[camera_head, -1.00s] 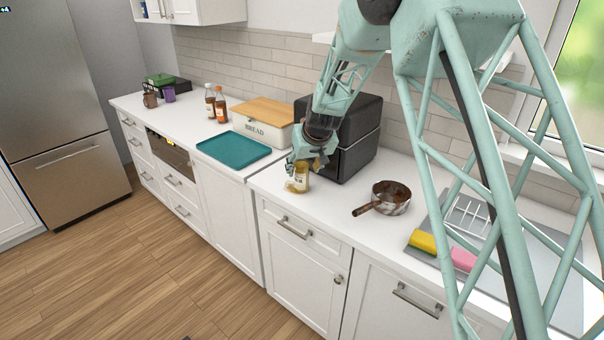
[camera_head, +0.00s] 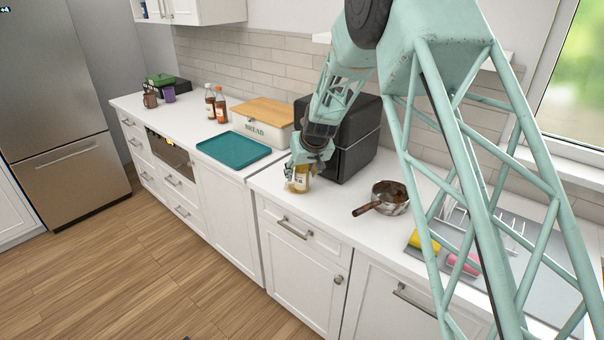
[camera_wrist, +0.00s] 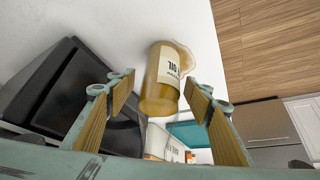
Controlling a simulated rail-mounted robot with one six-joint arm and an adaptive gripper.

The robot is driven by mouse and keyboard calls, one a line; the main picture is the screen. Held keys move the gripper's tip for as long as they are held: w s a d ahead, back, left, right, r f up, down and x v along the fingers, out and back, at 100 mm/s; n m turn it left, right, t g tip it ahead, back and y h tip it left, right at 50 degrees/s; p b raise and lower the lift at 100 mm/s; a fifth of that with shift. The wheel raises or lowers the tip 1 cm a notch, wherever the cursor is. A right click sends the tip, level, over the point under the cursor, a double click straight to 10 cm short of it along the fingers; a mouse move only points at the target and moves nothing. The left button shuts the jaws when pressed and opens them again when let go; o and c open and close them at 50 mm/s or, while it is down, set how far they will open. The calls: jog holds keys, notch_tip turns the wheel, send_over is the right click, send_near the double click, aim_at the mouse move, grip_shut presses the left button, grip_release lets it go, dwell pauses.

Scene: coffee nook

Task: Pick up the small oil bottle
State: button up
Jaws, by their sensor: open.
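The small oil bottle (camera_head: 298,184) is amber with a pale label and stands on the white counter, left of the black appliance. In the wrist view the oil bottle (camera_wrist: 163,78) shows between and beyond my two fingers, its label partly turned aside. My gripper (camera_head: 304,164) is at the bottle in the head view and hides its upper part. In the wrist view my gripper (camera_wrist: 164,100) is open, with a finger on either side of the bottle. I see a gap on each side and cannot tell any touch.
The black appliance (camera_head: 352,145) stands close on the right, behind my gripper. A white bread box (camera_head: 262,130) and a teal tray (camera_head: 234,151) are to the left. A brown saucepan (camera_head: 391,198) is to the right. The counter's front edge is near the bottle.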

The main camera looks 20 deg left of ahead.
jog(key=shift+c, duration=0.4)
jog(key=c, duration=1.2)
jog(key=shift+r, duration=0.15)
jog(key=shift+s+d+r+b, duration=0.6)
jog(key=shift+s+d+r, duration=0.2)
jog(key=shift+s+d, duration=1.05)
jog(key=shift+s+d+r+b, duration=0.7)
jog(key=shift+s+d, duration=0.7)
jog(key=shift+s, duration=0.95)
jog(key=shift+s+d+r+b, duration=0.45)
jog(key=shift+s+d+r, duration=0.45)
jog(key=shift+s+d, duration=0.95)
jog(key=shift+s+a, duration=0.25)
